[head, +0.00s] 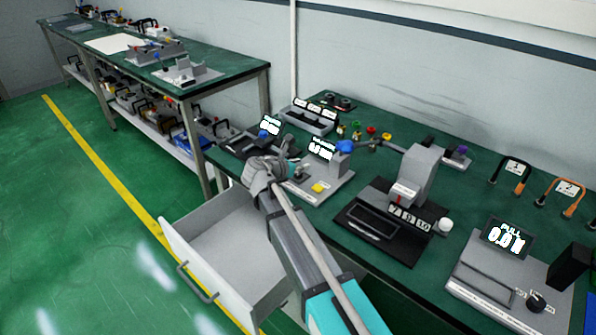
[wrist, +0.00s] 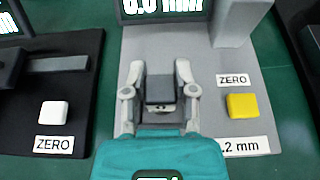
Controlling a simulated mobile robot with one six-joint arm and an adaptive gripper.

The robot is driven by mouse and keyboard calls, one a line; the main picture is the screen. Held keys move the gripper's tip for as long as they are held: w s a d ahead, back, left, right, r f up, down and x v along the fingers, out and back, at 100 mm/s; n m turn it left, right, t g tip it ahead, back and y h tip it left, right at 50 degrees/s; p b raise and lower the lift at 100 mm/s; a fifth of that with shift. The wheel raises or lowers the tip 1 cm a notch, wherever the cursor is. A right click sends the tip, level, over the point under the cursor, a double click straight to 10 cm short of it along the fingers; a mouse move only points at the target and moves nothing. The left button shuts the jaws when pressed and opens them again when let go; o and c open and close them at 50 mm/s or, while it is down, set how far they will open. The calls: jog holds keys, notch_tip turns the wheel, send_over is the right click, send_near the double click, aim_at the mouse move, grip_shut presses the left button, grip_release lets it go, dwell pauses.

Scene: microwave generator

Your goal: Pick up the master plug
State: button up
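My gripper (head: 277,160) is above the bench beside a grey gauge with a yellow button (head: 318,187). In the wrist view my gripper (wrist: 160,72) has its two fingers apart, pointing at the gauge's grey base. A dark grey block shows between the fingers; I cannot tell whether it is a separate thing or part of the gripper. Several small plug-like pieces with coloured tops, including a red one (head: 371,130), stand at the back of the bench. I cannot tell which piece is the master plug. None of these pieces shows in the wrist view.
An open, empty drawer (head: 222,240) juts out below my arm. A dark press-like device (head: 380,222) and a pull gauge (head: 500,285) stand to the right. A grey tray (head: 308,118) is at the back. A second green bench (head: 225,72) stands at left.

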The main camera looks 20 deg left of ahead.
grip_shut()
jog(key=shift+r, duration=0.15)
notch_tip(320, 180, up, 2)
jog(key=shift+r+p, duration=0.1)
jog(key=shift+p, duration=1.15)
jog(key=s+r+p, duration=1)
jog(key=s, duration=0.4)
jog(key=shift+r, duration=0.25)
jog(key=shift+d, duration=0.1)
